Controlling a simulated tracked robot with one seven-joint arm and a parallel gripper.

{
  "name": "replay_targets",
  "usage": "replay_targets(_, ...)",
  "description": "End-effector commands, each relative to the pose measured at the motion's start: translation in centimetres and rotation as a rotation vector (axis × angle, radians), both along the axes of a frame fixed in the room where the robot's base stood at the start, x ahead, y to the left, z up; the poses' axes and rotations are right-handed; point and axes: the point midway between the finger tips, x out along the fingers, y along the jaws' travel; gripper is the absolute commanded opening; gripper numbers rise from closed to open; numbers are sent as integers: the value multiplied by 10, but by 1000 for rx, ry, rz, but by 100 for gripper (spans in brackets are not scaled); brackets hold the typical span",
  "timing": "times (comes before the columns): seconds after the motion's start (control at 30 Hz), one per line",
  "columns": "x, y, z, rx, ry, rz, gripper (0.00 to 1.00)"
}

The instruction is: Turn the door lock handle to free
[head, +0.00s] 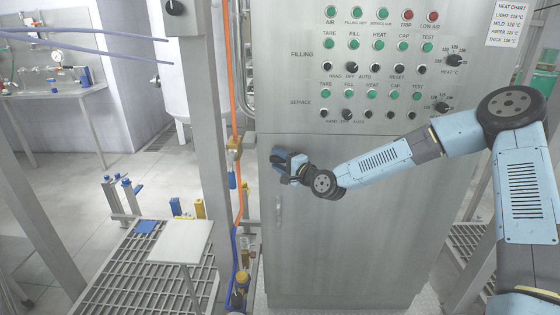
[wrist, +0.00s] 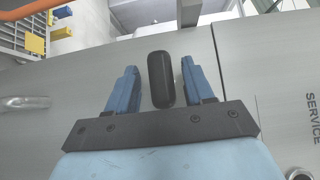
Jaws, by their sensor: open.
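The black lock handle (wrist: 161,80) is a rounded oblong between my gripper's two blue fingers in the wrist view. Its long side runs roughly along the fingers, with a visible gap on each side. My gripper (wrist: 158,68) is open around it, and neither finger appears to touch it. In the head view my gripper (head: 279,167) is at the upper left of the grey cabinet door (head: 345,235), near its left edge. The gripper hides the lock handle there. The depth between handle and fingers is hard to tell.
A silver pull handle (head: 279,210) is on the door below my gripper; it also shows in the wrist view (wrist: 25,103). The button panel (head: 375,70) is above the door. An orange hose (head: 234,80) and a post (head: 205,130) stand left of the cabinet.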

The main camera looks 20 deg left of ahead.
Motion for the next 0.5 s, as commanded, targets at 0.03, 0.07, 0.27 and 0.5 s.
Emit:
replay_targets(0.03, 2, 2, 0, 0, 0, -1, 52)
replay_targets(0.07, 3, 3, 0, 0, 0, -1, 52)
replay_targets(0.27, 3, 5, 0, 0, 0, -1, 52)
replay_targets(0.5, 3, 5, 0, 0, 0, 0, 41)
